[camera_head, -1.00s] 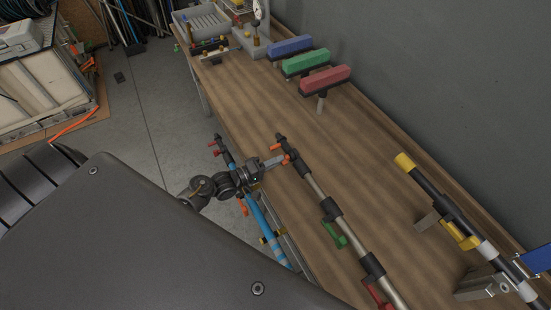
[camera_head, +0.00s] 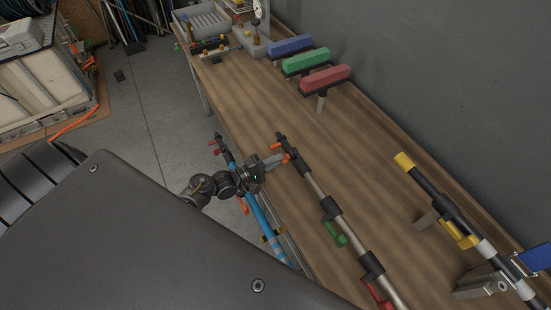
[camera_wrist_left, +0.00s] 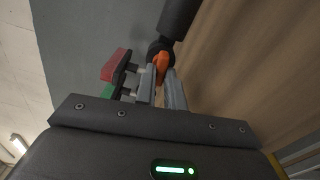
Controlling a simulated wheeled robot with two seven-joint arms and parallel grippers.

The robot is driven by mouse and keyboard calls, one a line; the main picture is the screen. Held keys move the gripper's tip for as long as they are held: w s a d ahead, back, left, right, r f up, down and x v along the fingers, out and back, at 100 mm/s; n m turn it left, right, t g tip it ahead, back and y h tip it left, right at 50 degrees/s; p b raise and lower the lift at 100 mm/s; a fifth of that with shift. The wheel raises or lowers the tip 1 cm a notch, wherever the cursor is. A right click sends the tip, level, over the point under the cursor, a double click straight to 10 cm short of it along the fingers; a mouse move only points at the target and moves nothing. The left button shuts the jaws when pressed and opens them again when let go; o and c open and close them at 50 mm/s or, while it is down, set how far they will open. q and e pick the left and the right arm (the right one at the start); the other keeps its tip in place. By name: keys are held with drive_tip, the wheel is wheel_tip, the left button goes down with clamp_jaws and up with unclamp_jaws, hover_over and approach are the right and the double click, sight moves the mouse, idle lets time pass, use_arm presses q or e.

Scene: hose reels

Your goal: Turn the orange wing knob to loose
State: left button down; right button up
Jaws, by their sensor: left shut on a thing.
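The orange wing knob (camera_head: 286,157) sits near the far end of a pole (camera_head: 318,190) with black collars that lies along the table. My left gripper (camera_head: 279,159) reaches it from the left and is shut on it. In the left wrist view the orange knob (camera_wrist_left: 161,66) is between the two grey fingertips (camera_wrist_left: 160,79), beside a black collar. The fingers partly cover the knob. My right gripper is in neither view.
The same pole carries a green knob (camera_head: 334,235) and a red knob (camera_head: 378,293). A blue pole (camera_head: 265,225) runs along the left. A yellow-tipped black pole (camera_head: 430,186) is at the right. Blue, green and red blocks (camera_head: 306,62) stand farther back. Bare tabletop (camera_head: 370,190) lies between.

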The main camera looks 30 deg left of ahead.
use_arm(q)
drive_tip(key=c, duration=1.5)
unclamp_jaws()
drive_tip(key=b+v, duration=0.3)
drive_tip(key=v, duration=0.7)
drive_tip(key=shift+s+a, duration=0.25)
drive_tip(key=shift+s, duration=0.05)
